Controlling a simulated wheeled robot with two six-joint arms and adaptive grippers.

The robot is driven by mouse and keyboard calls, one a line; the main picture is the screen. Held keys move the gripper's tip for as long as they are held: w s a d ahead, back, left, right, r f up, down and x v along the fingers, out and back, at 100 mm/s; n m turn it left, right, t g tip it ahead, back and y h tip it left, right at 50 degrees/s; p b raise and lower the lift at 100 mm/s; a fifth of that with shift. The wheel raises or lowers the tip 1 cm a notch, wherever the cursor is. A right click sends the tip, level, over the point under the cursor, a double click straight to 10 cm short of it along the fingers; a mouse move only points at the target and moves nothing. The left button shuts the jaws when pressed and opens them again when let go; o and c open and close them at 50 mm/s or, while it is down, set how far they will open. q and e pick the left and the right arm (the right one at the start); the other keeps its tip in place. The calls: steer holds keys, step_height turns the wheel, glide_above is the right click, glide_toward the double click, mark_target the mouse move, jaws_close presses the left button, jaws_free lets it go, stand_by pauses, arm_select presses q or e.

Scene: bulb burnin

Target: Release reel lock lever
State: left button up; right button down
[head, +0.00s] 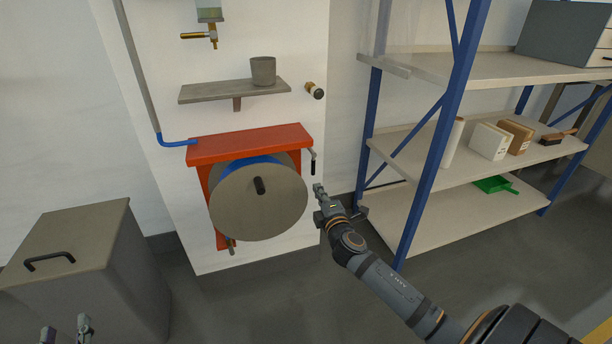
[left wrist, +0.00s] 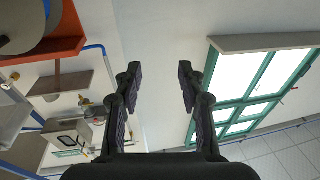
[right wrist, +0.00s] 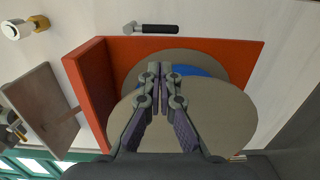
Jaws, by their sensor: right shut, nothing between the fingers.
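The reel is a grey-brown disc (head: 258,200) with a blue hose wound behind it, in a red wall bracket (head: 250,143). A small metal lever with a black grip (head: 313,166) hangs by the bracket's right end. In the right wrist view the lever (right wrist: 152,29) lies above the bracket, beyond the fingertips. My right gripper (head: 319,189) is shut and empty, just below the lever and right of the reel, apart from the lever in the head view. My left gripper (head: 66,331) is open at the bottom left, and its empty fingers show in the left wrist view (left wrist: 157,70).
A shelf with a cup (head: 263,71) is above the reel, with a wall knob (head: 314,90) to its right. A grey bin (head: 75,260) stands left. A blue-framed shelving rack (head: 440,140) is close on the right of my right arm.

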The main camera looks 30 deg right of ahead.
arm_select(q)
step_height(320, 180, up, 13)
steer(key=s+t+b, duration=0.1)
steer(key=s+t, duration=0.1)
steer(key=t, duration=0.4)
steer(key=shift+s+f+m+h, duration=0.2)
steer(key=shift+s+m+h, duration=0.1)
steer(key=shift+m+h, duration=0.1)
arm_select(e)
steer(key=x, duration=0.9)
steer(key=shift+w, duration=0.3)
arm_select(q)
steer(key=shift+w+f, duration=0.1)
arm_select(e)
steer(key=shift+d+f, duration=0.1)
steer(key=shift+d, duration=0.05)
